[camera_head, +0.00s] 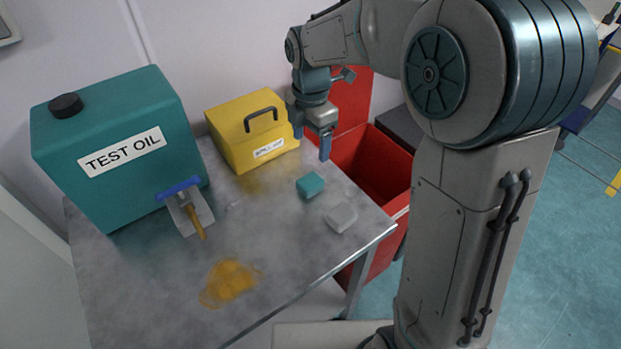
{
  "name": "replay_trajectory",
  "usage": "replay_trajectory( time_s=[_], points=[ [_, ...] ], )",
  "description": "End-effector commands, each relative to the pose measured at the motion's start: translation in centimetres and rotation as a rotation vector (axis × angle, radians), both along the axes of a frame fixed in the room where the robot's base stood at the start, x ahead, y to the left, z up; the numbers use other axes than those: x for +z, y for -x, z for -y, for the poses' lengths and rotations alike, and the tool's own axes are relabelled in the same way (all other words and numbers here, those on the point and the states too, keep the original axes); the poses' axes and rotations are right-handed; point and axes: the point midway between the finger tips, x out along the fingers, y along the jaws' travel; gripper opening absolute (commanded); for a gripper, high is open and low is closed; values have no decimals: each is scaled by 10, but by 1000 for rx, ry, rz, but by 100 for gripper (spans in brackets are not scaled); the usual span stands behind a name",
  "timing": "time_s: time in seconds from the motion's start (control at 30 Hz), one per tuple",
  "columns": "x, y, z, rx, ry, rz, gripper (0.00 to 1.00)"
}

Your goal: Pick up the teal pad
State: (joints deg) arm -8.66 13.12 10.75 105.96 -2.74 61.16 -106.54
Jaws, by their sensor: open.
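The teal pad (310,185) is a small block lying on the grey table, right of the table's middle and close to its right edge. My gripper (325,150) is above and a little behind the pad, pointing down, apart from it. Its jaws are open and nothing shows between them. One finger shows clearly; the other is partly hidden by the gripper body.
A pale grey block (341,217) lies just in front of the pad. A yellow box (235,125) with a handle stands behind left. A red bin (378,165) stands open beyond the table.

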Motion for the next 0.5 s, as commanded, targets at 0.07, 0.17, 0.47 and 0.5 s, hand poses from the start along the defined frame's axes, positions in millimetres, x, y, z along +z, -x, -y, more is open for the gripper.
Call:
replay_trajectory(
  time_s=[0.07,0.17,0.47,0.5],
  points=[
    [-13,1,-1,5,1,-5,71],
    [-34,1,-1,4,2,-6,71],
    [-76,1,1,-1,1,-2,71],
    [-78,1,1,-1,1,-1,71]
  ],
)
